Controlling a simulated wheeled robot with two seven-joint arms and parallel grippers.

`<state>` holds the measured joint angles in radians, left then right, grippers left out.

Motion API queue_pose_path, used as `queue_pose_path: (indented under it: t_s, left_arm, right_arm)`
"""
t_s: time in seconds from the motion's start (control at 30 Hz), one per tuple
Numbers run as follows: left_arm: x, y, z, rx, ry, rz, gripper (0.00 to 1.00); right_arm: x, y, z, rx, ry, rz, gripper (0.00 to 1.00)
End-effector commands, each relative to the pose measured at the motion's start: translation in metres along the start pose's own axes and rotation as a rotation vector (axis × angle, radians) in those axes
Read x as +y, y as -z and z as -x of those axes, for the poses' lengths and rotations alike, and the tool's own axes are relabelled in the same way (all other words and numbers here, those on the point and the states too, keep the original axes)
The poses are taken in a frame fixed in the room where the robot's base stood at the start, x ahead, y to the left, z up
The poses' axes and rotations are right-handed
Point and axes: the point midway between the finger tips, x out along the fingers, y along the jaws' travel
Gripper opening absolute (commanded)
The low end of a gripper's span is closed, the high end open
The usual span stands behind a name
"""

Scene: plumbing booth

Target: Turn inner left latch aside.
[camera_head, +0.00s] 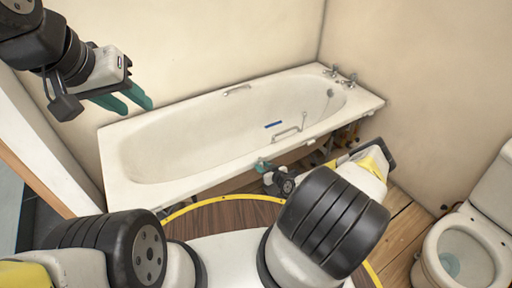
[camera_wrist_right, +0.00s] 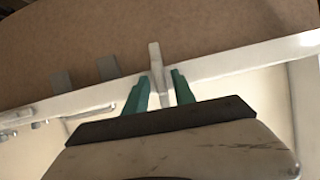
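In the right wrist view, a pale upright latch (camera_wrist_right: 156,62) stands across a white strip along the brown panel. My right gripper (camera_wrist_right: 160,82) has its teal fingers on either side of this latch, with a gap still showing, so it is open around it. Two greyer tabs, a left one (camera_wrist_right: 62,82) and a middle one (camera_wrist_right: 108,68), stand to its left. I cannot tell for certain which is the inner left latch. In the head view, my right gripper (camera_head: 263,165) is at the bathtub's front rim, and the latches are hidden. My left gripper (camera_head: 130,103) is open and empty above the tub's left end.
The white bathtub (camera_head: 190,183) stands against the back wall, its front side open, with pipes below the right end. A toilet (camera_head: 435,245) stands at right. A round brown surface with a yellow edge (camera_head: 215,203) lies before the tub. A blue item (camera_head: 273,125) lies in the tub.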

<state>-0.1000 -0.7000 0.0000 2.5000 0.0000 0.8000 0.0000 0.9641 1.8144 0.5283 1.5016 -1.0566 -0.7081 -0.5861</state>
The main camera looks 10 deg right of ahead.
Motion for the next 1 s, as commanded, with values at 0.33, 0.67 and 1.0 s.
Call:
queue_pose_path:
  t_s: [0.33, 0.67, 1.0]
  left_arm:
    - [0.0000, 0.0000, 0.0000, 0.000, 0.000, 0.000, 0.36]
    - [0.0000, 0.0000, 0.0000, 0.000, 0.000, 0.000, 0.36]
    - [0.0000, 0.0000, 0.0000, 0.000, 0.000, 0.000, 0.36]
  right_arm:
    - [0.0003, -0.0001, 0.0004, 0.000, 0.000, 0.000, 0.00]
    - [0.0023, -0.0003, 0.0005, -0.001, 0.031, -0.073, 0.00]
    - [0.0050, -0.0017, 0.0001, -0.003, 0.136, -0.318, 0.00]
